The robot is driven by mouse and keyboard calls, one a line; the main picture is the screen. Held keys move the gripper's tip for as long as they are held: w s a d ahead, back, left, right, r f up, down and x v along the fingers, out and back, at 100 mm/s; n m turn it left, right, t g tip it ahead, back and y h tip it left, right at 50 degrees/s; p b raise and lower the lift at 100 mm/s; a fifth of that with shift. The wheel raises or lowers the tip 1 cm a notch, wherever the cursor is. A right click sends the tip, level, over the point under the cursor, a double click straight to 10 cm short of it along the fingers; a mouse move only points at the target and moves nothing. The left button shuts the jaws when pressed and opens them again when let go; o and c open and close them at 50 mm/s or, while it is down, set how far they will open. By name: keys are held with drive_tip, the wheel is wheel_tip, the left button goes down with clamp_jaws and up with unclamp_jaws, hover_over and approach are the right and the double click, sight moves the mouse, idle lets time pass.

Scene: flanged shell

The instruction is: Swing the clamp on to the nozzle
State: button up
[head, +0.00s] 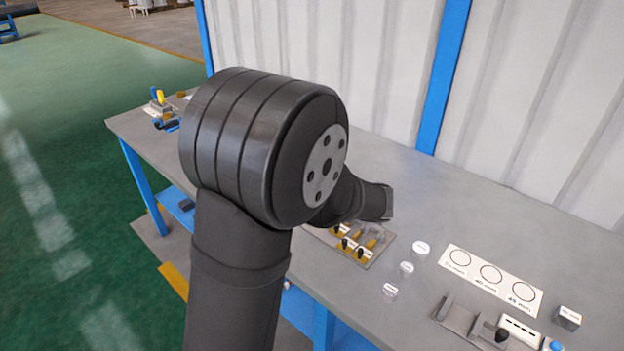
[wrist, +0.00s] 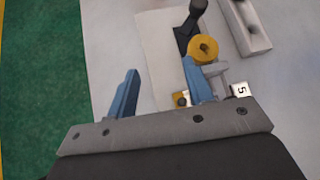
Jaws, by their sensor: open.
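In the wrist view my gripper (wrist: 160,67) is open, with its two blue-grey fingers wide apart and nothing between them. The right fingertip is close to a yellow round part with a hole (wrist: 203,48); I cannot tell whether they touch. A black lever with a knob (wrist: 190,30) stands beyond the yellow part, partly behind it. A grey bracket lies to the right of the finger. I cannot tell for sure which of these are the clamp and the nozzle. My arm hides the gripper in the head view.
A grey block with holes (wrist: 244,25) and a small tag marked 5 (wrist: 241,90) lie to the right. Green floor shows at left, past the bench edge. In the head view, a plate with several yellow-based levers (head: 357,247) and a white card with circles (head: 491,278) lie on the bench (head: 445,215).

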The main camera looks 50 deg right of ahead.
drive_tip(key=s+d+r+m+t+h, duration=0.2)
drive_tip(key=d+m+t, duration=0.1)
drive_tip(key=d+m, duration=0.15)
drive_tip(key=x, duration=1.6)
drive_tip(key=shift+w+d+f, duration=0.15)
drive_tip(key=shift+w+f, duration=0.05)
drive_tip(key=shift+w, duration=0.05)
drive_tip(key=shift+g, duration=0.3)
drive_tip(key=shift+c, duration=0.5)
drive_tip(key=c, duration=0.9)
